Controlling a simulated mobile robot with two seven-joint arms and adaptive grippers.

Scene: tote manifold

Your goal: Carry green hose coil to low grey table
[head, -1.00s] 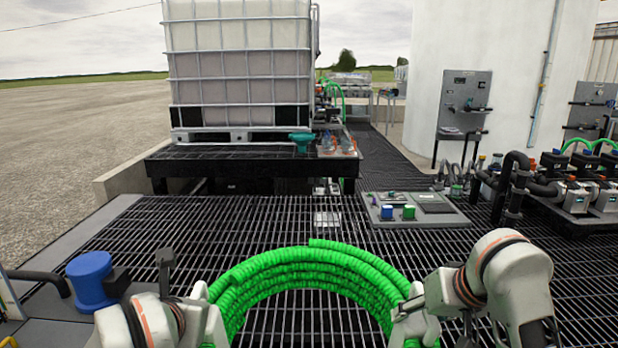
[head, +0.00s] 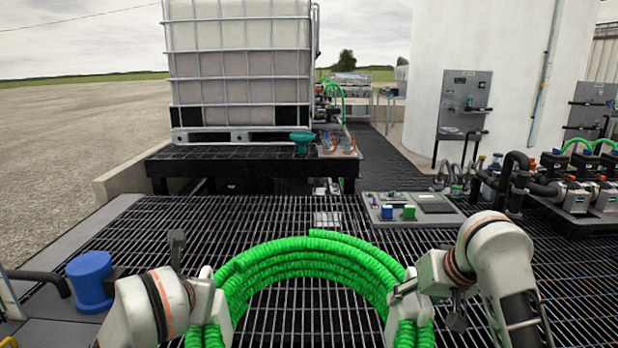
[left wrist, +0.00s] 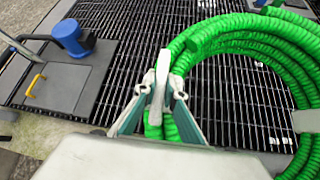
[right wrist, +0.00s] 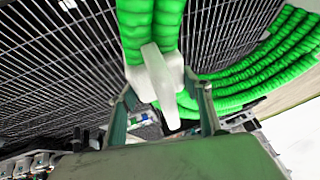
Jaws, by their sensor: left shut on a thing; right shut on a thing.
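The green hose coil (head: 312,257) is held upright in front of me, above the dark grating, its lower part cut off in the head view. My left gripper (head: 212,300) is shut on the coil's left side; the left wrist view shows its fingers (left wrist: 160,95) at a pale strap around the strands. My right gripper (head: 402,290) is shut on the right side; in the right wrist view its fingers (right wrist: 163,95) sit at a similar pale strap. The low grey table (head: 375,219), with a blue and a green block on it, appears ahead, right of centre.
A caged white tank (head: 240,70) stands on a dark platform ahead. Pumps and black pipes (head: 575,190) are at the right. A blue cylinder (head: 90,280) is at the left. The grating between the coil and the low table looks mostly clear.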

